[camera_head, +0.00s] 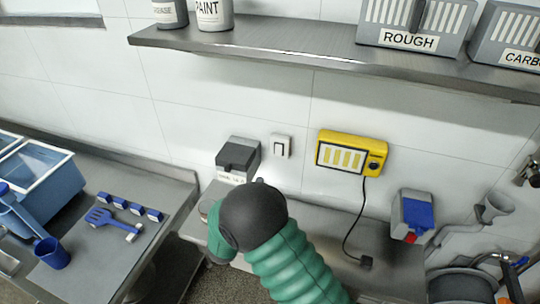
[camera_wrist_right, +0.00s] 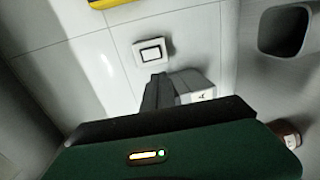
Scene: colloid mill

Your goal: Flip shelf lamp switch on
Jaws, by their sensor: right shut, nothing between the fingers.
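The wall switch (camera_head: 280,146), a small white plate with a dark-outlined rocker, is on the tiled wall below the shelf. It also shows in the right wrist view (camera_wrist_right: 152,52). My right arm reaches in from the bottom of the head view, and its dark wrist hides the fingers there. In the right wrist view my right gripper (camera_wrist_right: 156,80) is shut and empty. Its tips appear just below the switch, with a visible gap in the picture. My left gripper is not in view.
A grey box with a dark lid (camera_head: 238,158) stands left of the switch. A yellow panel (camera_head: 352,153) with a hanging cable is to its right. The metal shelf (camera_head: 300,50) overhangs above, holding bins and paint pots. The wall around the switch is bare.

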